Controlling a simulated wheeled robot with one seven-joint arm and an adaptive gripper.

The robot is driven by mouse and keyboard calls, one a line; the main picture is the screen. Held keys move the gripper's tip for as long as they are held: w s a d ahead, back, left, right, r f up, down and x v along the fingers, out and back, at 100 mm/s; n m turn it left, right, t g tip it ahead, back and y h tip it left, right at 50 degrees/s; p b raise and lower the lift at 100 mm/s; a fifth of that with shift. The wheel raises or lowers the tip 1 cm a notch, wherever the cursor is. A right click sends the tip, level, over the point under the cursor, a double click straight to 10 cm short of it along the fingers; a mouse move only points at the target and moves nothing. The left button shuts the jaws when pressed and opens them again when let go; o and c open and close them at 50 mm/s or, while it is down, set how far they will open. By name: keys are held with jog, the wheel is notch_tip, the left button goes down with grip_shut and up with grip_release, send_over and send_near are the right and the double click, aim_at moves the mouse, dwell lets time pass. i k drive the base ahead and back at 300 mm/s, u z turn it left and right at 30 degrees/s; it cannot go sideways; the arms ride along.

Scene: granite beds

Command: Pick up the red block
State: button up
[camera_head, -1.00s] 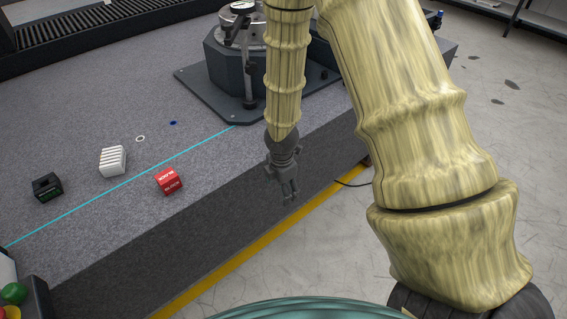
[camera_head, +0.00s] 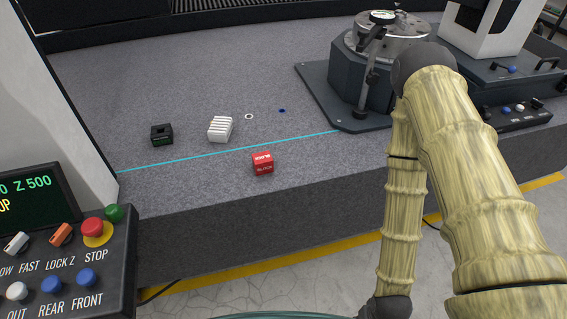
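The red block (camera_head: 263,164) rests on the grey granite bed (camera_head: 200,190), close to its front edge and on the near side of a thin cyan line. White lettering shows on its faces. My arm hangs in front of the bed at the right, and the arm's lower end is at the bottom edge of the picture. My gripper is out of view, below the frame. Nothing touches the red block.
A white ribbed block (camera_head: 220,129) and a black block (camera_head: 162,134) lie beyond the cyan line. A white ring (camera_head: 249,116) and a small blue piece (camera_head: 282,111) lie farther back.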

aim_at(263, 162)
jog(key=z, duration=0.25)
jog(key=k, duration=0.65)
jog(key=u, duration=1.25)
jog(key=i, duration=0.5)
